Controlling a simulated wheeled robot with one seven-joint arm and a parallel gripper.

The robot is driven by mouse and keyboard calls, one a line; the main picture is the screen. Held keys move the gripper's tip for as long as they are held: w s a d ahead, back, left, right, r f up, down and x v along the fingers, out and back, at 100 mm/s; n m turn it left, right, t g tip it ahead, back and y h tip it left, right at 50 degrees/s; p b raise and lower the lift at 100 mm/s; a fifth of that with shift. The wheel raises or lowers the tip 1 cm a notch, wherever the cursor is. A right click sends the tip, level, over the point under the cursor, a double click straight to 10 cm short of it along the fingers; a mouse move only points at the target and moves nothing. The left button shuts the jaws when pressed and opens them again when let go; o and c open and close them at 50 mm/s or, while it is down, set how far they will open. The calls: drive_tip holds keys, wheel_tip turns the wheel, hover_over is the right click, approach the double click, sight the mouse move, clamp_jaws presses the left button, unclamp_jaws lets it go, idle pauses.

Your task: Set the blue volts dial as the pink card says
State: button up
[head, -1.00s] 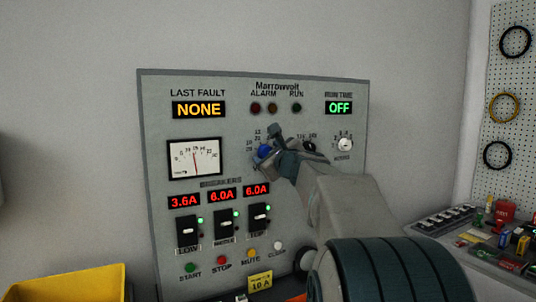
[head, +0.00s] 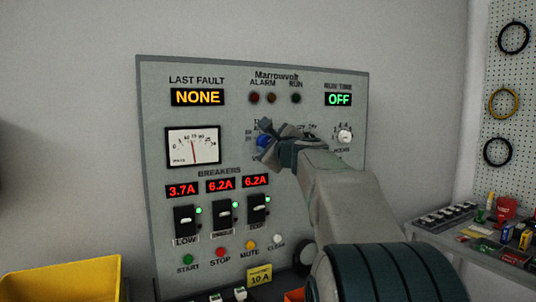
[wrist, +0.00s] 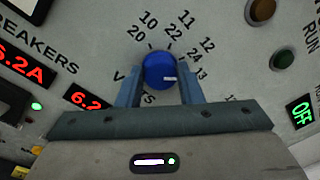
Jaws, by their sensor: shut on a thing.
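The blue volts dial (wrist: 159,67) is on the grey Marrowvolt panel (wrist: 75,30), between the two fingers of my gripper (wrist: 160,84). The gripper is shut on it from both sides. In the wrist view the dial's white mark points right, toward the part of the scale near 24 and 13. Numbers from 10 and 20 upward ring the dial. In the head view the blue dial (head: 263,141) is partly covered by my gripper (head: 272,138). No pink card shows in these frames; a yellow card (head: 260,275) reads 10 A.
A needle meter (head: 193,147) is on the panel's left. Breaker displays read 3.7A, 6.2A and 6.2A above breaker switches (head: 222,216). A white knob (head: 345,136) is to the right. A yellow bin (head: 65,280) stands lower left, and a cluttered bench (head: 480,235) lower right.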

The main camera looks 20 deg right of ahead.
drive_tip(key=n+b, duration=0.3)
drive_tip(key=b, duration=0.1)
drive_tip(key=shift+f+n, duration=0.3)
drive_tip(key=shift+n, duration=0.1)
drive_tip(key=shift+r+n+b, duration=0.1)
drive_tip(key=shift+n+b, duration=0.5)
drive_tip(key=shift+n, duration=0.3)
drive_tip(key=shift+r, duration=0.1)
drive_tip(key=o, duration=1)
drive_tip(key=s, duration=0.4)
drive_tip(key=s+b, duration=0.1)
drive_tip(key=s, duration=0.4)
drive_tip(key=s+b, duration=0.1)
drive_tip(key=s, duration=0.3)
drive_tip(key=shift+s+a+f, duration=0.15)
drive_tip(key=shift+s+f, duration=0.2)
drive_tip(key=shift+s, duration=0.05)
